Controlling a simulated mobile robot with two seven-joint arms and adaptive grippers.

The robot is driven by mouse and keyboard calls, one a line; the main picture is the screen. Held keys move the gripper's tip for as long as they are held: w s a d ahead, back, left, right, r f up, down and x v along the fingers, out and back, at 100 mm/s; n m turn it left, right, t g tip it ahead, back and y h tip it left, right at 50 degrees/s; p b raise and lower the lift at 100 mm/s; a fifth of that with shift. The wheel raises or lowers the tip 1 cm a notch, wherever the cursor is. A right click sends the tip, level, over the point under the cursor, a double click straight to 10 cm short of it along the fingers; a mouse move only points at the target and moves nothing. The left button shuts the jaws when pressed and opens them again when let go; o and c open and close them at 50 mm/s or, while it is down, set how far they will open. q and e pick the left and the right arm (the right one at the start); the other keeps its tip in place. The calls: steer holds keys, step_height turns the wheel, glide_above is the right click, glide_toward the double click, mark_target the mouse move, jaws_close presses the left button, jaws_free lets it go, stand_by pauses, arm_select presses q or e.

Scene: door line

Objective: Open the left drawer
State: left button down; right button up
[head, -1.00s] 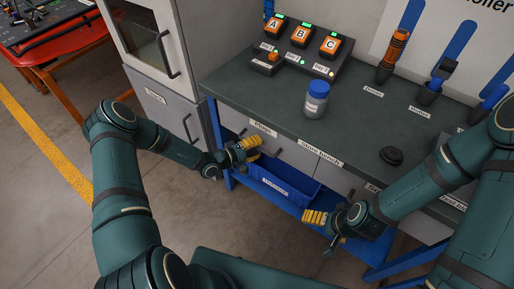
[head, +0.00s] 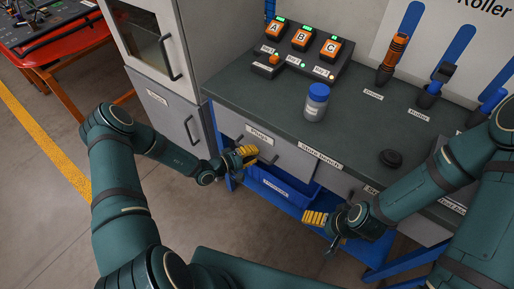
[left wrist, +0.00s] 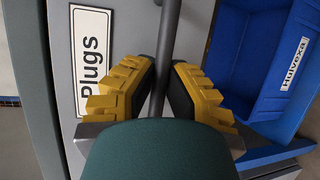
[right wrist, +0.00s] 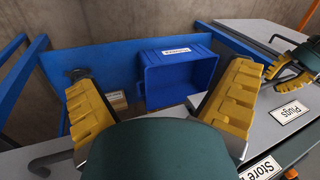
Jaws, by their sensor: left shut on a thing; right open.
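The left drawer (head: 292,161), labelled "Plugs", is a light grey front under the left part of the workbench. It stands somewhat forward of the bench front. My left gripper (head: 248,154) is shut on its bar handle. In the left wrist view the handle (left wrist: 169,35) runs between the yellow fingers (left wrist: 162,80), beside the "Plugs" label (left wrist: 92,55). The fingers hide part of the handle. My right gripper (head: 313,218) is open and empty, low in front of the bench. The right wrist view shows its fingers (right wrist: 163,90) spread apart.
A blue bin (head: 272,184) sits on the shelf below the drawer, partly covered by it. The bench top (head: 270,112) holds a blue-lidded jar (head: 316,102), a button box (head: 301,56) and a black round piece (head: 391,157). A grey cabinet (head: 165,103) stands at left.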

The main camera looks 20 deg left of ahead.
arm_select(q)
steer(key=s+a+p, duration=0.2)
steer(key=s+a, duration=0.1)
steer(key=s, duration=0.7)
steer(key=s+a+p, duration=0.3)
steer(key=s+a, duration=0.1)
steer(key=s, duration=0.6)
steer(key=c, duration=1)
jaws_free()
steer(key=shift+w, duration=0.1)
steer(key=shift+a, duration=0.1)
steer(key=v, duration=1.2)
steer(key=shift+r, duration=0.1)
